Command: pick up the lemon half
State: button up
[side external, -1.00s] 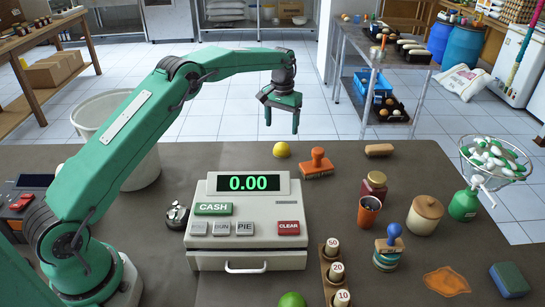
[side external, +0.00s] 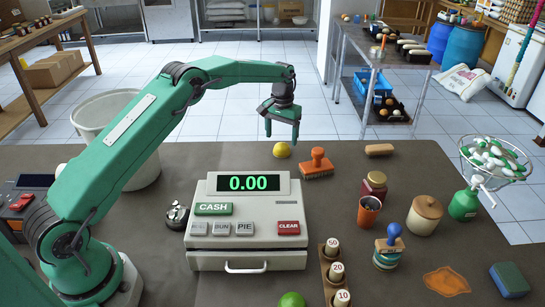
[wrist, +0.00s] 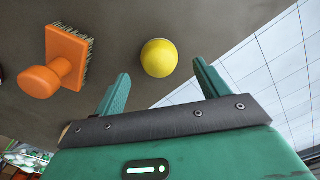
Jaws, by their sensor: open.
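The lemon half (side external: 281,150) is a small yellow dome on the brown worktop, behind the cash register near the far edge. In the wrist view the lemon half (wrist: 159,58) lies just beyond the fingertips, between their lines. My gripper (side external: 282,141) points down right over it, with its fingers apart to either side and their tips a little above it in the picture. In the wrist view my gripper (wrist: 160,70) is open, with nothing between its fingers. The underside of the lemon half is hidden.
An orange scrubbing brush (side external: 317,167) lies close to the right of the lemon half; it also shows in the wrist view (wrist: 62,60). The cash register (side external: 246,220) stands in front. A jar (side external: 373,188) and brown brush (side external: 379,150) are farther right. The worktop left of the lemon is clear.

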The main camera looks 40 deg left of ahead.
aim_at(282, 143)
jog(key=shift+d+f, duration=0.1)
jog(key=shift+f, duration=1.85)
jog(key=shift+c, duration=0.4)
jog(key=c, duration=1)
